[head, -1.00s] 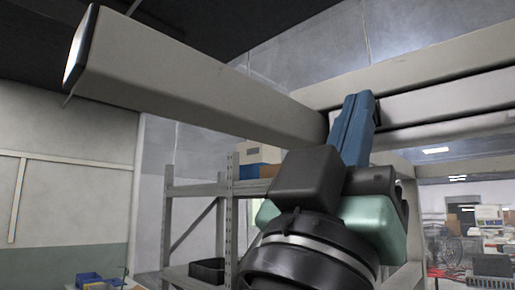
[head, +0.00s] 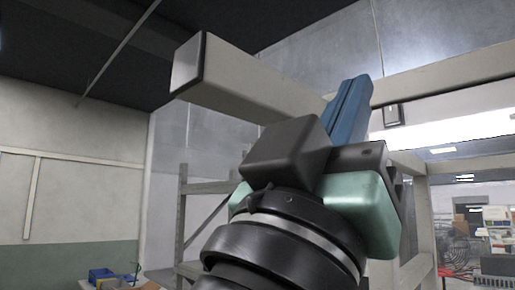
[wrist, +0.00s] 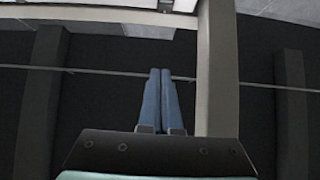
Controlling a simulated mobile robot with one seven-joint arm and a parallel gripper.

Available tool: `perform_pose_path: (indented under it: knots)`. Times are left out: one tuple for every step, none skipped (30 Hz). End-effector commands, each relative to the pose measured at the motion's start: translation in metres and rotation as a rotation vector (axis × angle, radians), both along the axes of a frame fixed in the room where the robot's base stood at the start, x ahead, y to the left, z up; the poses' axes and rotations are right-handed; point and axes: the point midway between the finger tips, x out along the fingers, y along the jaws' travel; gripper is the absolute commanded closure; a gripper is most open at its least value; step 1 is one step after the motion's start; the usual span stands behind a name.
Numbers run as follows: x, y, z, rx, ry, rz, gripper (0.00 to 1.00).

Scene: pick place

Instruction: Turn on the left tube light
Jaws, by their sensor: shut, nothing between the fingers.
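My gripper (head: 358,84) has blue fingers pointing up, close to the grey overhead beams in the head view. In the wrist view my gripper (wrist: 160,72) is shut and empty, its two fingers side by side. A long bright white strip (head: 450,128) shows right of the fingers, under a beam; it looks like a lit tube light, but I cannot tell whether it is the left one. A small dark box with a pale face (head: 393,114) hangs just right of the fingers. Whether the fingers touch anything is unclear.
A square grey beam (head: 245,85) juts out behind and left of my fingers. In the wrist view a beam (wrist: 217,75) runs just right of the fingers. A grey metal shelf (head: 182,215) stands below left. Open space lies at the left.

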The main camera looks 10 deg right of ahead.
Motion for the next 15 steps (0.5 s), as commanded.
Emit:
perform_pose_path:
  knots:
    - [-0.006,0.007,-0.016,0.0,0.0,0.002,1.0]
    - [-0.009,0.011,-0.019,0.001,0.001,0.001,1.0]
    - [-0.013,0.016,-0.024,0.001,0.001,0.001,1.0]
    - [-0.015,0.02,-0.027,0.0,0.001,0.001,1.0]
    - [-0.018,0.023,-0.029,0.001,0.001,0.001,1.0]
    - [-0.021,0.026,-0.032,0.001,0.0,0.001,1.0]
    - [-0.023,0.029,-0.034,0.001,0.0,-0.001,1.0]
    - [-0.024,0.031,-0.035,0.001,0.001,0.0,1.0]
    - [-0.026,0.034,-0.037,0.001,0.0,0.001,1.0]
    - [-0.027,0.035,-0.038,0.001,0.001,0.0,1.0]
    - [-0.029,0.036,-0.039,0.001,0.0,-0.001,1.0]
    - [-0.03,0.037,-0.039,0.001,0.001,-0.001,1.0]
    - [-0.03,0.037,-0.039,0.001,0.0,-0.002,1.0]
    - [-0.031,0.038,-0.039,0.001,0.0,-0.002,1.0]
    - [-0.031,0.038,-0.039,0.001,0.0,-0.002,1.0]
